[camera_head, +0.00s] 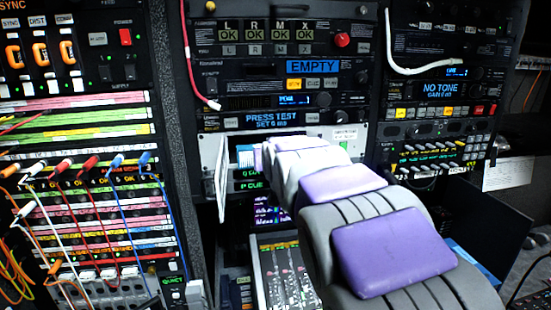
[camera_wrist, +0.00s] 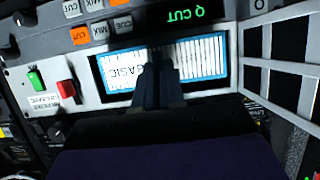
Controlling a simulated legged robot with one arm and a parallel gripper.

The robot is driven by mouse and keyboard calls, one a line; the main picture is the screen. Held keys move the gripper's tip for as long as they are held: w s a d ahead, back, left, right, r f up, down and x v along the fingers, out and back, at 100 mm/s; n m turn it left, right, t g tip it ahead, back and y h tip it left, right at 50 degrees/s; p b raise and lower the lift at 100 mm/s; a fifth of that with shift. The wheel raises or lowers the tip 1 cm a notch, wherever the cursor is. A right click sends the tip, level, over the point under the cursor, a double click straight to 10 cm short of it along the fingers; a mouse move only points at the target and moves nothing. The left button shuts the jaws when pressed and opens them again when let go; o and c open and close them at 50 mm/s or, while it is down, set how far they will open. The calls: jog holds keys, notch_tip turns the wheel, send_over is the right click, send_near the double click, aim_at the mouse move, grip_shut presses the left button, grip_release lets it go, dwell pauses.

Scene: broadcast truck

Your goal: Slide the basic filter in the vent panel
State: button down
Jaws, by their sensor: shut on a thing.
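The basic filter (camera_wrist: 120,68) is a white pleated block with a blue edge and the word BASIC, upside down in the wrist view. It sits within the rectangular opening of the white vent panel (camera_wrist: 221,12); how deep it sits I cannot tell. My gripper (camera_wrist: 160,84) is shut on the filter near its middle, hiding part of its face. In the head view, a bit of the filter (camera_head: 245,154) shows left of my arm, which hides most of the vent panel (camera_head: 345,133) and my fingertips.
A white slotted vent door (camera_wrist: 285,70) stands open beside the opening; it shows edge-on in the head view (camera_head: 222,178). Green (camera_wrist: 35,80) and red (camera_wrist: 66,90) switches are on the panel. A patch bay with cables (camera_head: 90,170) is at left. A fader console (camera_head: 285,275) lies below.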

jog(key=shift+w, duration=0.15)
dwell(0.7)
jog(key=shift+a, duration=0.25)
jog(key=shift+w+d, duration=0.1)
jog(key=shift+w+d+r+b, duration=0.15)
jog(key=shift+d+b, duration=0.2)
jog(key=shift+d, duration=0.8)
jog(key=shift+a, duration=0.1)
jog(key=shift+a, duration=0.4)
jog(key=shift+a, duration=0.1)
